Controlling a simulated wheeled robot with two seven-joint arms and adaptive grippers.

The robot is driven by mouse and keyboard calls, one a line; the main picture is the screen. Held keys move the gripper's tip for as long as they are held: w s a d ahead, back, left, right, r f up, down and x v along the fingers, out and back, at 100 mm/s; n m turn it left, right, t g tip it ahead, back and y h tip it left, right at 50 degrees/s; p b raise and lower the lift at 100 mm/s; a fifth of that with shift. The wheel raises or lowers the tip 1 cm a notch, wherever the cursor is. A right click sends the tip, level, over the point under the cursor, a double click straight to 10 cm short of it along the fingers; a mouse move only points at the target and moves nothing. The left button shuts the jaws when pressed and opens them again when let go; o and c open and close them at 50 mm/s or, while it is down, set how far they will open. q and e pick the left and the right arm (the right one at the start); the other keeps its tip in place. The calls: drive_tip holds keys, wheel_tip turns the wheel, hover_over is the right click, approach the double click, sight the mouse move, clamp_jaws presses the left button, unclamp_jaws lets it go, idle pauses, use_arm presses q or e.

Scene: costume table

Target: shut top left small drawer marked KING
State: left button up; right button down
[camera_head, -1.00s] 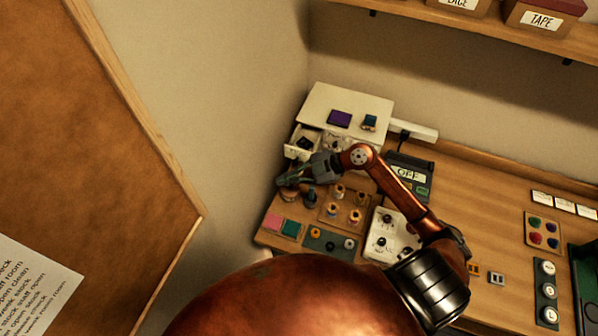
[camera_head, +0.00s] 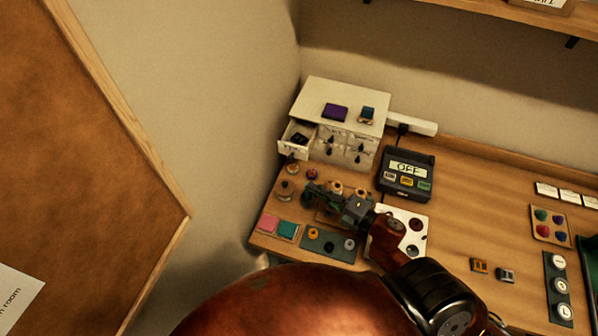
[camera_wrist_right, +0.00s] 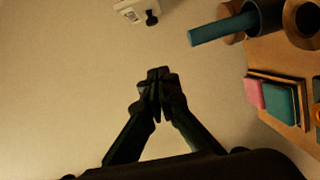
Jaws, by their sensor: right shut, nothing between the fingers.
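A white cabinet of small drawers (camera_head: 315,92) stands in the back left corner of the table. Its top left drawer (camera_head: 291,149) is pulled out, with dark things inside. Its marking is too small to read in the head view. A white drawer front with a dark knob (camera_wrist_right: 131,10) shows at the top edge of the right wrist view. My right gripper (camera_head: 308,192) is shut and empty, in front of the cabinet and nearer the viewer than the open drawer, apart from it. Its closed fingertips (camera_wrist_right: 157,78) show in the wrist view. My left gripper is not in view.
Spools and small pots stand in front of the cabinet, partly behind my right gripper. Pink and teal pads (camera_head: 287,229) lie near the front left edge. A dark box marked OFF (camera_head: 407,172) stands right of the cabinet. The wall is close on the left.

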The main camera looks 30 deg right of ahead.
sight(302, 147)
drive_tip(key=w+p, duration=0.2)
drive_tip(key=w, duration=0.9)
drive_tip(key=shift+w+a+f, duration=0.2)
drive_tip(key=shift+a, duration=0.25)
drive_tip(key=w+d, duration=0.2)
drive_tip(key=d, duration=0.1)
drive_tip(key=w+d+b, duration=0.1)
drive_tip(key=w+d, duration=0.2)
drive_tip(key=shift+w+d+f, duration=0.1)
drive_tip(key=shift+w+d, duration=0.05)
drive_tip(key=shift+w, duration=0.05)
drive_tip(key=shift+d, duration=0.1)
